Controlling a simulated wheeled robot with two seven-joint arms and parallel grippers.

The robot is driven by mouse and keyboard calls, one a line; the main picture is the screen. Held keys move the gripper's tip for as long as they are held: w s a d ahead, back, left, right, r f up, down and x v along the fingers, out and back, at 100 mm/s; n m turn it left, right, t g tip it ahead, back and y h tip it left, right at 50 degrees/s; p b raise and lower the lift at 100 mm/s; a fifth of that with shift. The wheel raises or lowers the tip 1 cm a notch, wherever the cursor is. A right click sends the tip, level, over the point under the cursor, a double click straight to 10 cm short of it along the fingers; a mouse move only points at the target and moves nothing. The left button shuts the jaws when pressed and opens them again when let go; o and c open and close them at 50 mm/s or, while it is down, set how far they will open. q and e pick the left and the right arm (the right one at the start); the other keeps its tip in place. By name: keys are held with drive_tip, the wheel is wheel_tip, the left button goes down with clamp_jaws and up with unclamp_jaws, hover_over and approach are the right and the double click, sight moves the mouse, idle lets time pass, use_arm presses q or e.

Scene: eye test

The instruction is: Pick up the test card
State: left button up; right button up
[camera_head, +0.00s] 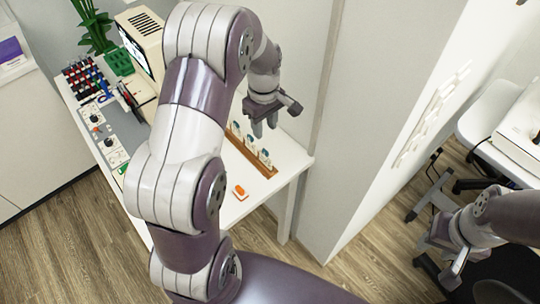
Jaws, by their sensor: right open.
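I cannot tell for sure which thing is the test card. A wooden rack (262,165) on the white table (278,190) holds several small upright white-and-blue pieces (250,144). A small orange-and-white item (239,192) lies flat near the table's front edge. My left gripper (265,124) hangs above the rack, fingers pointing down, with nothing clearly held; its opening is hard to make out. My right gripper (440,262) is open, low at the right, away from the table. My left arm hides the middle of the table.
A grey tray with white cards (112,148), a rack of coloured items (82,80), a beige device with a screen (143,36) and a green plant (92,25) stand at the left. A wall (365,130) borders the table's right side. A white desk (488,112) is further right.

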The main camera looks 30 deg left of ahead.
sight(265, 151)
use_arm(q)
drive_tip(key=f, duration=0.3)
drive_tip(key=f+p, duration=0.1)
drive_tip(key=f, duration=0.6)
drive_tip(key=shift+s+d+f+p, duration=0.2)
drive_tip(key=shift+s+p, duration=0.15)
drive_tip(key=shift+p, duration=0.05)
drive_tip(key=shift+f, duration=0.35)
drive_tip(key=shift+w+f, duration=0.1)
drive_tip(key=shift+w, duration=0.1)
drive_tip(key=shift+s, duration=0.1)
clamp_jaws()
use_arm(e)
drive_tip(key=shift+w+r, duration=0.2)
drive_tip(key=shift+r, duration=0.65)
